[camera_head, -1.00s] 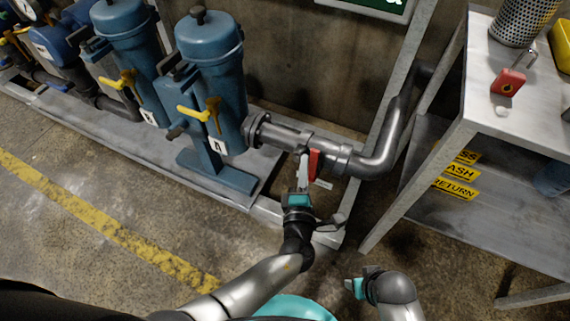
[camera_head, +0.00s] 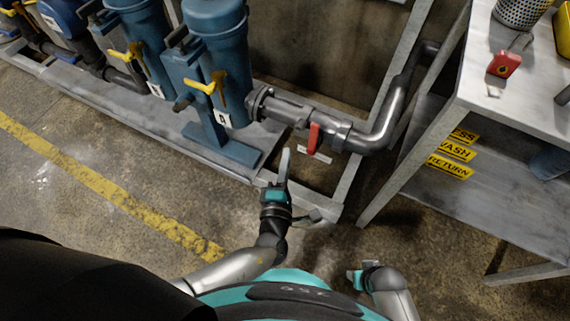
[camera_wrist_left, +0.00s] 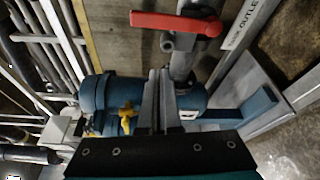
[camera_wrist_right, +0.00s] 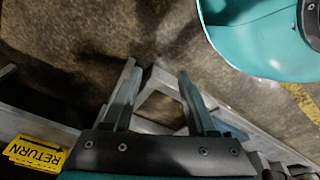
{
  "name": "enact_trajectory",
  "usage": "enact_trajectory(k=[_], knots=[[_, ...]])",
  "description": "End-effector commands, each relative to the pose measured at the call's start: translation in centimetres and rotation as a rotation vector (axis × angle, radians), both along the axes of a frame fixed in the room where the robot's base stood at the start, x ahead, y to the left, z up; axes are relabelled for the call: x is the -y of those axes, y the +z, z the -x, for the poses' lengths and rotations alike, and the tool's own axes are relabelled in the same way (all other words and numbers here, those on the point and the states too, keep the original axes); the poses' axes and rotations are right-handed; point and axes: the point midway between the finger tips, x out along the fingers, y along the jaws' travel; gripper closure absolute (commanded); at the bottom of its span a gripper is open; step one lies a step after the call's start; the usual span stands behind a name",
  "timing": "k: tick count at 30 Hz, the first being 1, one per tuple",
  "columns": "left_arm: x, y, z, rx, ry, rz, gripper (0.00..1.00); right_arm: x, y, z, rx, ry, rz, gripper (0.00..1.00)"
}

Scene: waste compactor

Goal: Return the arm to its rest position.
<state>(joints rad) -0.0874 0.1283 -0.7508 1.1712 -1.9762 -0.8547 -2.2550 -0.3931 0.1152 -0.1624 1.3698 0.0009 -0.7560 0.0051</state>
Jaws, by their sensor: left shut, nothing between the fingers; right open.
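My left gripper (camera_head: 285,165) is shut and empty in the head view, in front of the pipe and below its red valve handle. In the left wrist view its closed fingers (camera_wrist_left: 160,95) point toward the pipe, with the red handle (camera_wrist_left: 178,22) beyond them and apart from them. The red handle (camera_head: 313,138) hangs down on the grey pipe (camera_head: 290,112) in the head view. My right gripper (camera_head: 355,277) is low in the head view, beside my base. In the right wrist view its two fingers (camera_wrist_right: 157,98) are spread with nothing between them.
Blue filter vessels (camera_head: 218,60) with yellow handles stand on a grey skid (camera_head: 130,125) at the left. A metal table (camera_head: 520,110) stands at the right, with a red tag (camera_head: 504,64) on top and yellow labels (camera_head: 450,167) below. Floor at the left front is clear.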

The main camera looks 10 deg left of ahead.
Motion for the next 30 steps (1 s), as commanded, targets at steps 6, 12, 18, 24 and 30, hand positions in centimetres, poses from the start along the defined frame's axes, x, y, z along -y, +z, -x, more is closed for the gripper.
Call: enact_trajectory(k=[6,12,18,24,30], knots=[[0.1,0.0,2.1,0.000,0.000,0.000,1.00,0.5,-0.7,0.5,0.000,0.001,0.005,0.43],[0.1,0.0,2.4,0.001,0.000,0.000,1.00,0.6,-0.9,0.6,0.000,0.001,0.006,0.43],[-0.4,-0.6,2.5,-0.023,0.015,0.032,1.00,0.6,-0.9,0.7,0.000,0.002,0.007,0.43],[-5.0,-6.0,3.9,-0.220,0.205,0.382,1.00,1.2,-1.5,1.5,-0.005,0.003,0.012,0.43],[-10.8,-13.4,8.8,-0.399,0.624,0.974,1.00,2.0,-2.3,2.8,-0.008,0.003,0.020,0.43]])
